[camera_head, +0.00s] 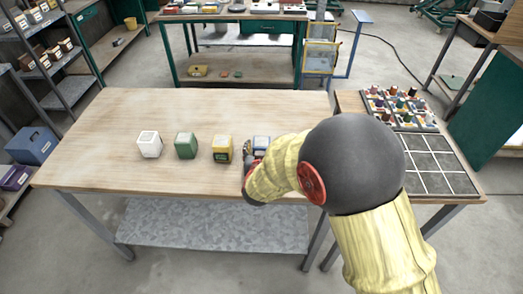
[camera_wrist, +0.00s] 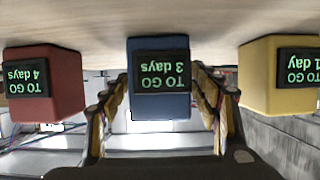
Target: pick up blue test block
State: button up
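The blue test block (camera_head: 261,142) stands on the wooden table, partly hidden by my gripper (camera_head: 252,160) in the head view. In the wrist view, which looks upside down, the blue block (camera_wrist: 160,108) has a dark label reading "TO GO 3 days". It is centred between the two fingers of my gripper (camera_wrist: 160,88). The fingers are spread, one on each side of the block, with narrow gaps showing. Whether the fingertips reach past its front face is hard to tell.
A yellow block (camera_head: 222,149) stands close beside the blue one, then a green block (camera_head: 186,145) and a white block (camera_head: 150,144). A red block (camera_wrist: 44,82) is on the other side, hidden by my arm in the head view. A gridded tray (camera_head: 432,165) lies at right.

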jog(key=c, duration=1.4)
jog(key=shift+r, duration=0.1)
jog(key=shift+c, duration=0.5)
